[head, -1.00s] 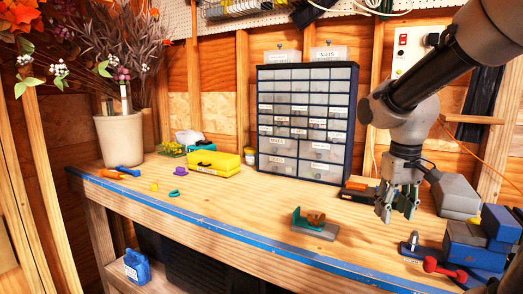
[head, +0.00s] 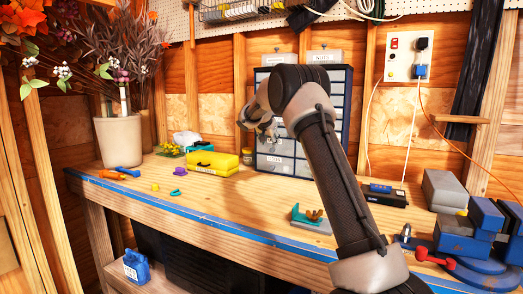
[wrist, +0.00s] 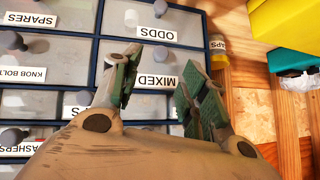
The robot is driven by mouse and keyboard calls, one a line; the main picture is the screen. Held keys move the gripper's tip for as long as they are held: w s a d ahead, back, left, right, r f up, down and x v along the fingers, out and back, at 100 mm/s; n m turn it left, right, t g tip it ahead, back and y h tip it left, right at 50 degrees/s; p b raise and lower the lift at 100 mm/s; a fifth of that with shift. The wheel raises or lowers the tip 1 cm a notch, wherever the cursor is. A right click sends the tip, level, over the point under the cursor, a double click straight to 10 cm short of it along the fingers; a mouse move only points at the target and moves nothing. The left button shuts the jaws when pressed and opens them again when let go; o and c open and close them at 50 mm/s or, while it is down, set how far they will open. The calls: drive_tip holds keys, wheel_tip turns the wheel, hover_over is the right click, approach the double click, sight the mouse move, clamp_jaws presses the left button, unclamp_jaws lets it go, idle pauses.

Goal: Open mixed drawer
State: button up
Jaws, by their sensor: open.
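The dark blue drawer cabinet (head: 345,105) stands at the back of the bench, partly hidden behind my arm. In the wrist view the mixed drawer (wrist: 150,104) is a pale, translucent front with a white "MIXED" label (wrist: 156,75). I see nothing held. In the head view my gripper (head: 265,131) is at the cabinet's left side, partly covered by my arm.
The odds drawer (wrist: 185,30) and other labelled drawers adjoin the mixed drawer. A yellow case (head: 212,161) sits left of the cabinet. A teal and grey holder (head: 309,218) lies near the bench front.

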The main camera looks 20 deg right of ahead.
sight(272, 149)
drive_tip(key=shift+m, duration=0.3)
drive_tip(key=x, duration=0.7)
drive_tip(key=shift+w+f, duration=0.2)
drive_tip(key=shift+w, duration=0.05)
clamp_jaws()
